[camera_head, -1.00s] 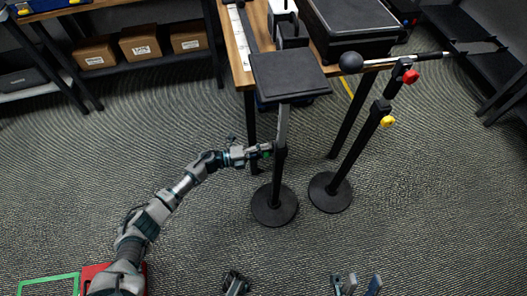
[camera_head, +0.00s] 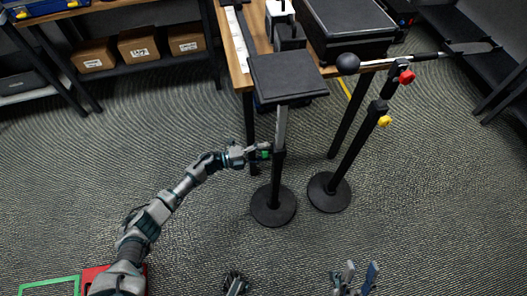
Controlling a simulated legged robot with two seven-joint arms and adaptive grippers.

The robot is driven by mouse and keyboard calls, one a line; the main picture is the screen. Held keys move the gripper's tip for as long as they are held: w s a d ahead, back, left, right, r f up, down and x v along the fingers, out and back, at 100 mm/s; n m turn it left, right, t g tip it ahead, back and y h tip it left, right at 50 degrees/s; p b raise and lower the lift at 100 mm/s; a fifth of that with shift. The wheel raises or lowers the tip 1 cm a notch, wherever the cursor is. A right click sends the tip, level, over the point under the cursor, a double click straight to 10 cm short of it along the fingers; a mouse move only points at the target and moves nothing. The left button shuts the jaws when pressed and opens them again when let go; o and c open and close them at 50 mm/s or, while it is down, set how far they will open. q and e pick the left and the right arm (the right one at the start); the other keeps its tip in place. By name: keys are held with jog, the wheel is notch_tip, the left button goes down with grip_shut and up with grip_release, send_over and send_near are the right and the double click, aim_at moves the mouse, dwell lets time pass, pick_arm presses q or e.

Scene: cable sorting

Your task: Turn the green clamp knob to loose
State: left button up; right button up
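The green clamp knob (camera_head: 264,154) sits on the post of the near stand, under its square black top plate (camera_head: 289,76). My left gripper (camera_head: 261,150) reaches in from the left and is at the knob. The knob shows partly between or beside the fingers; at this size I cannot tell whether they are closed on it. My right gripper (camera_head: 356,279) is at the bottom edge, away from the stand, with its two fingers apart and nothing between them.
A second stand with a red knob (camera_head: 407,76) and a yellow knob (camera_head: 384,121) stands just right. Its bar with a black ball (camera_head: 348,64) crosses the table's edge. A wooden table (camera_head: 240,72) with a black case (camera_head: 350,28) stands behind. The front floor is clear.

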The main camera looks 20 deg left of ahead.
pick_arm(q)
jog(key=shift+s+a, duration=0.1)
jog(key=v, duration=1.1)
jog(key=shift+s+a, duration=0.2)
jog(key=shift+a, duration=0.1)
jog(key=shift+f, duration=0.1)
jog(key=shift+d, duration=0.1)
